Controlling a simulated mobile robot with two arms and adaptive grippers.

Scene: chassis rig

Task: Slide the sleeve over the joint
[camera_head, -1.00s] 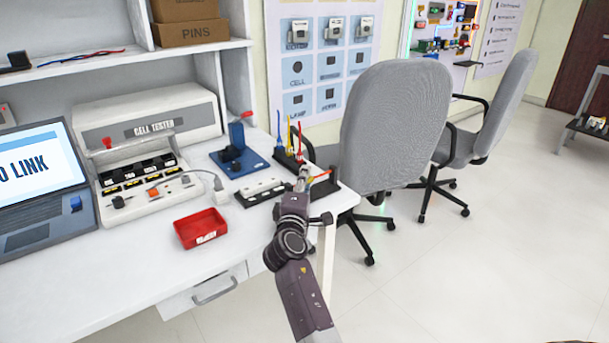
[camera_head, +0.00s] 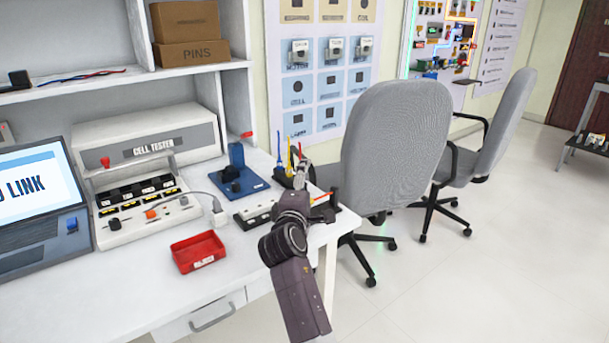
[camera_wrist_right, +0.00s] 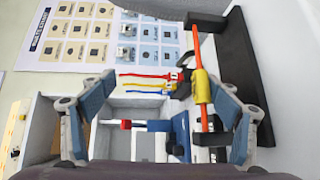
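In the right wrist view, an orange wire (camera_wrist_right: 197,45) runs between two black clamps of a dark holder (camera_wrist_right: 240,50). A yellow sleeve (camera_wrist_right: 203,88) is around the wire, partway along it. My right gripper (camera_wrist_right: 160,112) is open. Its blue fingers are wide apart, with the sleeve between them in the picture, close to the right finger; I cannot tell whether they touch. In the head view, my right gripper (camera_head: 302,176) is over the table's right end by the orange wire (camera_head: 322,198); the arm hides most of the holder there. My left gripper is out of view.
A red tray (camera_head: 198,252), a blue fixture (camera_head: 238,182) and a white-topped black block (camera_head: 254,214) stand left of my right arm. Upright coloured tools (camera_head: 291,154) stand behind the gripper. A grey chair (camera_head: 395,150) is close on the right.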

